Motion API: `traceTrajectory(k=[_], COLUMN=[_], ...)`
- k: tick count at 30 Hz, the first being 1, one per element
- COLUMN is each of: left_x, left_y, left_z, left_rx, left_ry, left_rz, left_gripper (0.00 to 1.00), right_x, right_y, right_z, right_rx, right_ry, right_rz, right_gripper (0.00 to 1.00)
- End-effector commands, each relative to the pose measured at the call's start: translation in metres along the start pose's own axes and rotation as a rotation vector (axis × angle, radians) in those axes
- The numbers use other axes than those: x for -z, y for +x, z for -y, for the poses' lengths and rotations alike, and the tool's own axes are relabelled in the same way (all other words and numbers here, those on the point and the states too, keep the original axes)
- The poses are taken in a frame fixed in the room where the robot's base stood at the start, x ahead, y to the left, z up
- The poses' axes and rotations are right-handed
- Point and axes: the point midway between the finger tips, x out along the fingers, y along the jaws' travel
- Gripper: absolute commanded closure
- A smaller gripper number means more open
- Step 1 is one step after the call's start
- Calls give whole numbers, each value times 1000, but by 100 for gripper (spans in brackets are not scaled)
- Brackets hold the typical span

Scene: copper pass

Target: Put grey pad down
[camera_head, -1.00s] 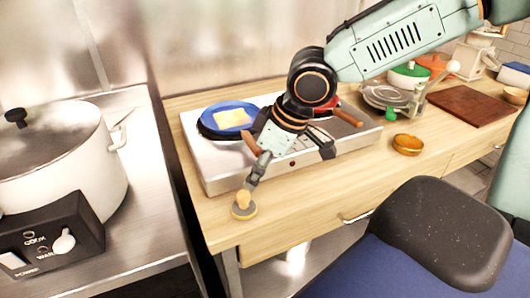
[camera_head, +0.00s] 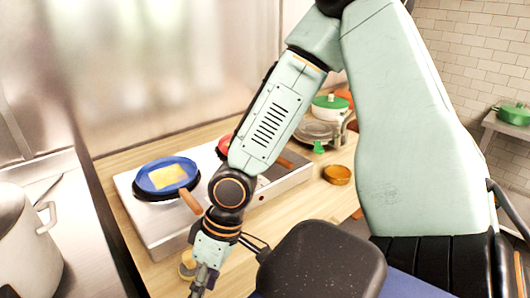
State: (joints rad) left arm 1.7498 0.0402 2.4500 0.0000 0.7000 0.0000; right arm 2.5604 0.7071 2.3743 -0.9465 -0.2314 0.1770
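A small round pad with a yellowish knob and a grey rim (camera_head: 187,265) shows at the bottom of the head view. It appears to rest on the wooden counter by the hob's front edge, partly hidden by my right gripper. My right arm comes down from the upper right. Its gripper (camera_head: 203,280) points downward just in front and to the right of the pad. The fingertips run to the bottom edge, so their opening and any contact with the pad cannot be made out. My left gripper is not in view.
A steel hob (camera_head: 145,215) holds a blue pan (camera_head: 160,181) with a yellow slab in it; its brown handle points toward my arm. A large white pot (camera_head: 25,245) is at left.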

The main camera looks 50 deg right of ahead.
Motion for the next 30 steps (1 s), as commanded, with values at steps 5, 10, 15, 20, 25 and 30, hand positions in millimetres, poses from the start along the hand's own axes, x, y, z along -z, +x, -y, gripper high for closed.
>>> traceTrajectory(k=[5, 10, 15, 20, 25, 30], left_x=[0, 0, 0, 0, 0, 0], left_y=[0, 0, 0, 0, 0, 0], left_z=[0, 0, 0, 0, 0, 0], left_rx=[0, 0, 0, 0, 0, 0], left_ry=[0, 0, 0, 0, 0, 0], left_rz=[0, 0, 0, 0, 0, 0], left_gripper=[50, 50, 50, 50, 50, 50], right_x=[-44, -94, -146, -173, -178, -178], right_y=[61, 109, 138, 146, 147, 147], right_z=[13, 11, 1, -7, -9, -9], right_rx=[4, -97, -247, -339, -364, -362], right_ry=[191, 329, 384, 384, 382, 383], right_rz=[74, 115, 143, 149, 147, 146], right_gripper=[50, 50, 50, 50, 50, 50])
